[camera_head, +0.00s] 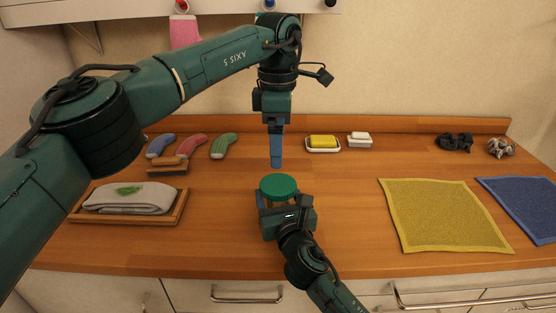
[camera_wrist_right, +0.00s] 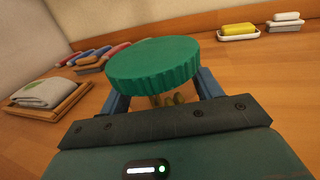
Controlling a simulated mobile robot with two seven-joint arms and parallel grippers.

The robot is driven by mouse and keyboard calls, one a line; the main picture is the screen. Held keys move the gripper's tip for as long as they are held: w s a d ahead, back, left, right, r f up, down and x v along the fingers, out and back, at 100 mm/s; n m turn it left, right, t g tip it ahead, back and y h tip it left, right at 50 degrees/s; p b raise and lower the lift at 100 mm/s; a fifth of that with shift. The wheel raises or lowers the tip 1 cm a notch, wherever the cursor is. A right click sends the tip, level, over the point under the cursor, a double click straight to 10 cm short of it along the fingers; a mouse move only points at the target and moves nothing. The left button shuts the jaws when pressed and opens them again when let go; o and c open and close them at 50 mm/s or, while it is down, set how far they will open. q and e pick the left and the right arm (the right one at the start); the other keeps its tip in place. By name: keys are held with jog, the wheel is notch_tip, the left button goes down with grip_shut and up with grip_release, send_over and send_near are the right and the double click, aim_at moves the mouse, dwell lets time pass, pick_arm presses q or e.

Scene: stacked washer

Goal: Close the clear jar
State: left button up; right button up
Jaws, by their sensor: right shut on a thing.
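The clear jar (camera_wrist_right: 172,99) stands on the wooden counter, mostly hidden by its lid and my right gripper; something brownish shows through it. The round green lid (camera_head: 278,187) with a ridged edge is on top of the jar; it also fills the middle of the right wrist view (camera_wrist_right: 153,62). I cannot tell whether it is fully seated. My right gripper (camera_head: 276,199) is shut on the jar, its blue fingers on either side below the lid. My left gripper (camera_head: 277,162) points down just above the lid, apart from it; its finger opening cannot be made out.
A wooden tray (camera_head: 179,213) with a folded grey cloth lies left. Several coloured oblong items and a brush (camera_head: 168,165) lie behind it. Yellow (camera_head: 440,215) and blue (camera_head: 525,205) cloths lie right.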

pick_arm(q)
notch_tip(320, 180, up, 2)
jog(key=shift+r, duration=0.1)
pick_arm(e)
jog(key=o, duration=2)
jog(key=shift+c, duration=0.2)
pick_arm(q)
jog(key=shift+r, duration=0.1)
pick_arm(e)
jog(key=v, duration=1.3)
jog(key=shift+s, duration=0.1)
